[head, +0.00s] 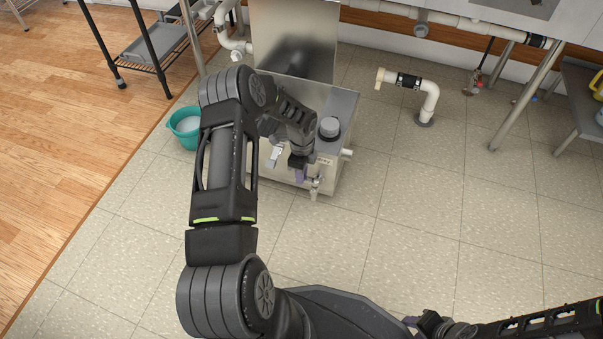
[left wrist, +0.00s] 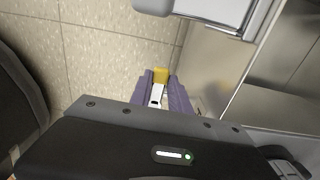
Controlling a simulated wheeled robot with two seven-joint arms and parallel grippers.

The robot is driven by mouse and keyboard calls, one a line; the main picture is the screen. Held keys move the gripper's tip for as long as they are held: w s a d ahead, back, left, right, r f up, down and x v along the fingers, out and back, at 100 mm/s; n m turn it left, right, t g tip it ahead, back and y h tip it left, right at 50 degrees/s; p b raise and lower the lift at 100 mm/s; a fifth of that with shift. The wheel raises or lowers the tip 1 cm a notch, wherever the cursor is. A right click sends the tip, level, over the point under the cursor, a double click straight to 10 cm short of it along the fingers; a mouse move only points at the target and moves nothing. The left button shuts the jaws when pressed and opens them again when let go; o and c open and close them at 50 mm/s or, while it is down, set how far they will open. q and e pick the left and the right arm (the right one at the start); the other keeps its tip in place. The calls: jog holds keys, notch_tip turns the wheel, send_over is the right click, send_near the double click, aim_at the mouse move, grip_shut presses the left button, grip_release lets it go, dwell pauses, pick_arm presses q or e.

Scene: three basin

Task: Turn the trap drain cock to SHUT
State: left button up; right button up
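The fingers appear to touch the lever. My right gripper (head: 418,323) is low at the bottom edge, far from the trap, mostly hidden; its fingers cannot be made out.
A teal basin (head: 186,127) stands left of the trap. An upright metal panel (head: 294,40) is behind it. A white pipe stub (head: 428,96) rises from the floor to the right. A wheeled rack (head: 150,52) is at the back left. The floor in front is clear.

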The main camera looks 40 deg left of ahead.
pick_arm(q)
jog(key=o, duration=0.4)
jog(key=shift+o, duration=0.2)
jog(key=shift+r+p, duration=1.6)
jog(key=shift+r, duration=2.3)
